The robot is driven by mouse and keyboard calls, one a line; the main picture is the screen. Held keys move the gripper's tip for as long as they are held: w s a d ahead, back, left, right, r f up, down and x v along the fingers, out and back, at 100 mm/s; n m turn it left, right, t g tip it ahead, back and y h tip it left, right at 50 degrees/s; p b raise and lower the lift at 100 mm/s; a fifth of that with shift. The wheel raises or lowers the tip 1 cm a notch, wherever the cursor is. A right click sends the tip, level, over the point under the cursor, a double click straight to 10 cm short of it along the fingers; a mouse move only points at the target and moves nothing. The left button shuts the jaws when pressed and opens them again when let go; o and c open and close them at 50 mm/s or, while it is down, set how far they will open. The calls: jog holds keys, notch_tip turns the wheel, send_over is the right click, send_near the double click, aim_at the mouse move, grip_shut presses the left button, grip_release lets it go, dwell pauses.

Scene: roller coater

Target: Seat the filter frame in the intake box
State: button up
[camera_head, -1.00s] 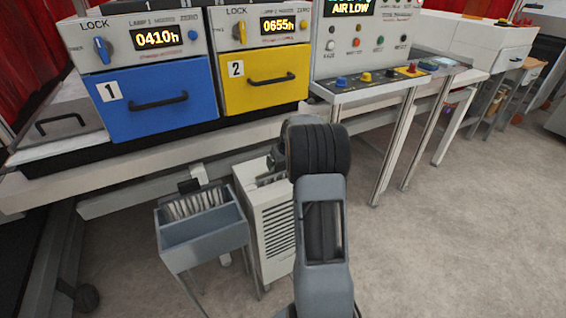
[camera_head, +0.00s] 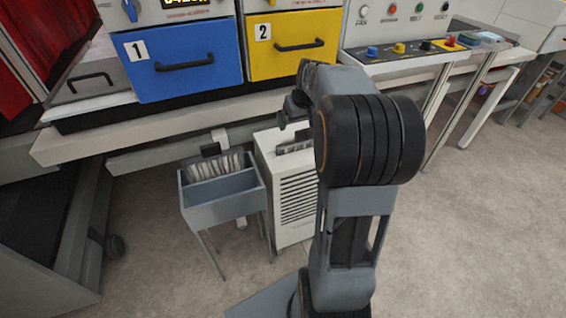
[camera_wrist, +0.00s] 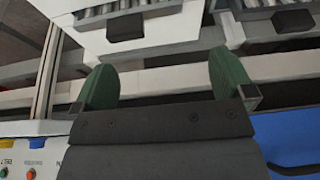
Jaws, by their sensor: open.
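The white intake box (camera_head: 297,205) with side louvres stands on the floor before the bench. A grey pleated filter frame (camera_head: 293,147) shows in its top opening; how deep it sits I cannot tell. In the wrist view, the box (camera_wrist: 165,35) is at the top, with a black tab (camera_wrist: 125,27) at the pleats. A second pleated filter frame (camera_head: 222,165) with a black tab stands in the blue-grey bin (camera_head: 225,208) to the left. My gripper (camera_wrist: 165,80) is open and empty, its green fingers apart. In the head view, it (camera_head: 282,122) is above the box, partly hidden by my arm.
The bench edge (camera_head: 150,128) runs just behind the box and bin. Above it are a blue drawer (camera_head: 180,65), a yellow drawer (camera_head: 293,45) and a control panel (camera_head: 405,50). Open floor (camera_head: 460,220) lies to the right.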

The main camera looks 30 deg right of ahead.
jog(key=s+a+f, duration=0.1)
jog(key=s+a, duration=0.8)
jog(key=s+a+f+n+g, duration=0.1)
jog(key=s+a+f, duration=0.1)
jog(key=s+a, duration=0.7)
jog(key=shift+s+a+f, duration=0.2)
jog(key=shift+a+f, duration=0.1)
jog(key=shift+a, duration=0.4)
